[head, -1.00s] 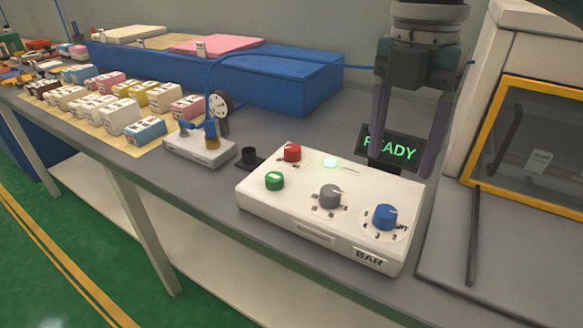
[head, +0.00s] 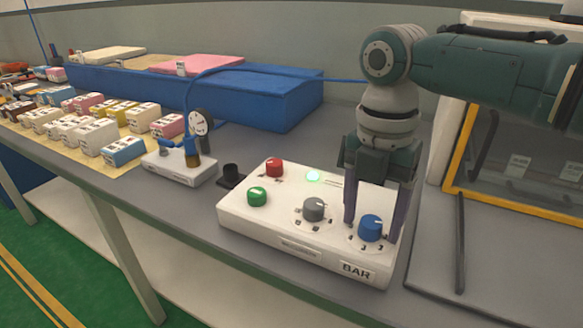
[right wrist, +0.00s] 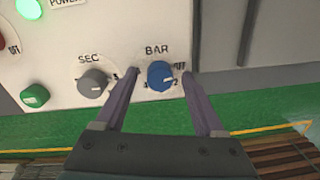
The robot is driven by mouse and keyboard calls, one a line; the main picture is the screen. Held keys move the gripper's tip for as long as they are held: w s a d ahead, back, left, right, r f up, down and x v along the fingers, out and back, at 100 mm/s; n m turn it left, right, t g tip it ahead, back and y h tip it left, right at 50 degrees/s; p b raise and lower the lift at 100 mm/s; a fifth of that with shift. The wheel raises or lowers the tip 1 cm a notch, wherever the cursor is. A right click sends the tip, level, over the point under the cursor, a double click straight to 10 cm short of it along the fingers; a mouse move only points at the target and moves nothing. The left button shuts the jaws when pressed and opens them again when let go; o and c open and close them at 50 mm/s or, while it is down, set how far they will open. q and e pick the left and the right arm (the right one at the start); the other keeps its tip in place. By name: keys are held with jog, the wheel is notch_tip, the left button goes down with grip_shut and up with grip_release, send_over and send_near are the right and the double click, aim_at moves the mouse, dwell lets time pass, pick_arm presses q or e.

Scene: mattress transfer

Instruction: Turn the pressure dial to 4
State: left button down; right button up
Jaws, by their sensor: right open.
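The control box (head: 265,235) is white and lies on the grey bench. The blue pressure dial (head: 370,227) is at its front right corner, above the BAR plate; it also shows in the right wrist view (right wrist: 160,75) under the printed word BAR. Around the dial are an OFF mark and small numerals, partly hidden. A pale mark shows on the dial, too small to read its setting surely. My right gripper (head: 371,224) points down, open, one finger on each side of the dial. In the right wrist view its fingertips (right wrist: 161,76) flank the dial; contact is unclear. My left gripper is out of view.
A grey SEC dial (head: 315,209) is left of the right gripper. A yellow-framed cabinet (head: 455,160) stands at right. A gauge (head: 201,123) stands left of the box.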

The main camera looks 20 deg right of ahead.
grip_shut()
dwell(0.4)
jog(key=shift+r, duration=0.1)
